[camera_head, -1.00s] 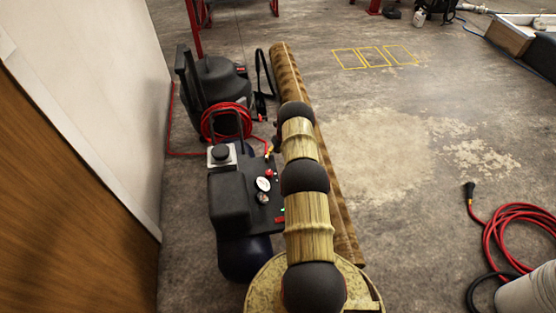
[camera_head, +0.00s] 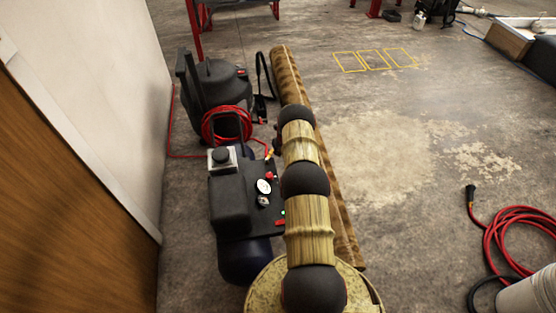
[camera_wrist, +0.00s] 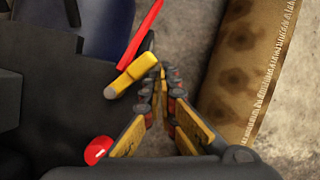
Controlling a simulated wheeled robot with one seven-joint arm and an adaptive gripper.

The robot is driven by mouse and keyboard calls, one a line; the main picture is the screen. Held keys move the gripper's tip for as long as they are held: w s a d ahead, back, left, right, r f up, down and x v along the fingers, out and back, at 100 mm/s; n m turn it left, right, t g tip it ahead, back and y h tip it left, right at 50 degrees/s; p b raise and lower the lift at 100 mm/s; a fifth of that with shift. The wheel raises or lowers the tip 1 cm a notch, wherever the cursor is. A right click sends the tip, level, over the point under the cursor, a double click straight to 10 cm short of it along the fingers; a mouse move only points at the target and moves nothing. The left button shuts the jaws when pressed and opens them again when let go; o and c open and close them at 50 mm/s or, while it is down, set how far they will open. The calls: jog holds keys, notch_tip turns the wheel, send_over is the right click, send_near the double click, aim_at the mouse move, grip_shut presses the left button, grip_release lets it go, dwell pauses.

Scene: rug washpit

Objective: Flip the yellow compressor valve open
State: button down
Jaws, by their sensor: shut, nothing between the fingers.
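The yellow valve lever (camera_wrist: 131,75) lies slantwise at the compressor's edge in the wrist view, with a red hose (camera_wrist: 141,34) running up from beside it. In the head view the valve (camera_head: 269,154) is a tiny spot at the compressor's far right side. My gripper (camera_wrist: 160,72) is shut and empty. Its fingertips are right beside the lever's right end; I cannot tell whether they touch it. My arm hides the gripper in the head view. The dark compressor (camera_head: 230,207) has a gauge and a red knob (camera_wrist: 98,150).
A rolled rug (camera_head: 289,76) lies along the compressor's right side, close to my gripper. A black vacuum (camera_head: 220,85) with a coiled red hose stands behind. A wall (camera_head: 110,90) and wooden panel are at left. Open floor (camera_head: 400,160) lies right, with another red hose (camera_head: 520,230) beyond.

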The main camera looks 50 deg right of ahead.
jog(key=shift+a, duration=0.2)
jog(key=shift+s+a+p, duration=0.15)
jog(key=shift+a+p, duration=0.15)
jog(key=shift+a, duration=0.3)
jog(key=v, duration=1.2)
dwell(0.5)
